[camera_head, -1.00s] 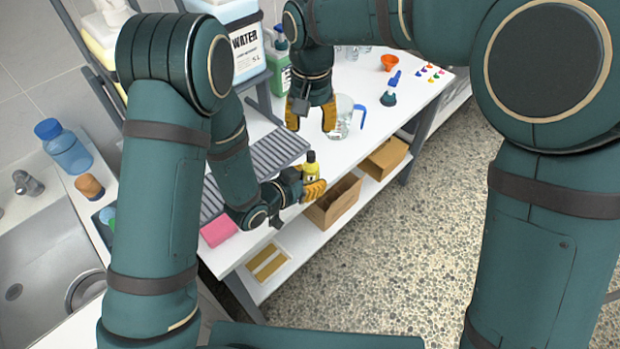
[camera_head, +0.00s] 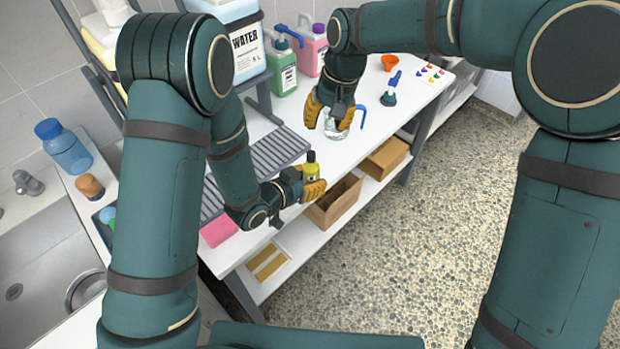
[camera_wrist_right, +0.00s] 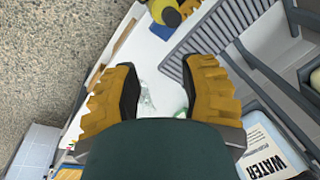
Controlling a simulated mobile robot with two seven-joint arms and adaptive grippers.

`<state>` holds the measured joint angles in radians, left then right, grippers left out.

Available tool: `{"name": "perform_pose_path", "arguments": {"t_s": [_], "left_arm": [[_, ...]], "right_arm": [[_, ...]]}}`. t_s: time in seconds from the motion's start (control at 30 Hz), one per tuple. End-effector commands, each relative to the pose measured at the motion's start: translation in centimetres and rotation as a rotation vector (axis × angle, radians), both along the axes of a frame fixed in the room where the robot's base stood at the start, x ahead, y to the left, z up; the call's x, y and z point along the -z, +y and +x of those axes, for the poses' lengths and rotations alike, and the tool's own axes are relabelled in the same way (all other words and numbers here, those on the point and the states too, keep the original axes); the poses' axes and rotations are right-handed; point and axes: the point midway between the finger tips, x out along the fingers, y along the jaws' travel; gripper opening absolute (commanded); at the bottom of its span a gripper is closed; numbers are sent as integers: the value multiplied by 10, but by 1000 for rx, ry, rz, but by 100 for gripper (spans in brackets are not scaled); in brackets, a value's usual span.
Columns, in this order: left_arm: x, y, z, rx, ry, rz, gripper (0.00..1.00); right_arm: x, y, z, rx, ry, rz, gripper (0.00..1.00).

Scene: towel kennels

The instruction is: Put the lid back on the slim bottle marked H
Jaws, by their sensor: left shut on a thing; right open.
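A slim bottle (camera_head: 311,171) with a yellow label and a dark top stands upright in my left gripper (camera_head: 314,190), above the front edge of the white table. My left gripper is shut on it. In the right wrist view the bottle's dark round top (camera_wrist_right: 172,16) shows at the upper edge, beside yellow fingertips. I cannot read a letter on the bottle, nor make out a separate loose lid. My right gripper (camera_head: 331,114) is open, fingers pointing down, over a clear jug, right of and beyond the bottle. Its open fingers also show in the right wrist view (camera_wrist_right: 163,78).
The clear jug (camera_head: 337,133) with a blue handle is partly hidden by my right gripper. A grey rack (camera_head: 265,158), green bottle (camera_head: 284,74), pink bottle (camera_head: 312,52), water container (camera_head: 238,45), orange funnel (camera_head: 390,62) and blue-topped flask (camera_head: 389,97) stand around. An open box (camera_head: 335,203) lies below.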

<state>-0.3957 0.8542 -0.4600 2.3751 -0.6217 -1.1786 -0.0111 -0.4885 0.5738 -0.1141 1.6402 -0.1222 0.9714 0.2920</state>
Motion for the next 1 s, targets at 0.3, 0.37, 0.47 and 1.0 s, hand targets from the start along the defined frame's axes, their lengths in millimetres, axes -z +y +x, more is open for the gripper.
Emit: {"name": "perform_pose_path", "arguments": {"t_s": [0.3, 0.37, 0.47, 1.0], "left_arm": [[0, 0, 0, 0, -1, -1, 0], [0, 0, 0, 0, -1, -1, 0], [0, 0, 0, 0, -1, -1, 0], [0, 0, 0, 0, -1, -1, 0]], "right_arm": [[145, -53, -16, 39, -42, 148, 42], [172, -61, -30, 64, -41, 159, 42], [213, -74, -60, 116, -38, 171, 42], [296, -109, -195, 307, -25, 183, 42]]}}
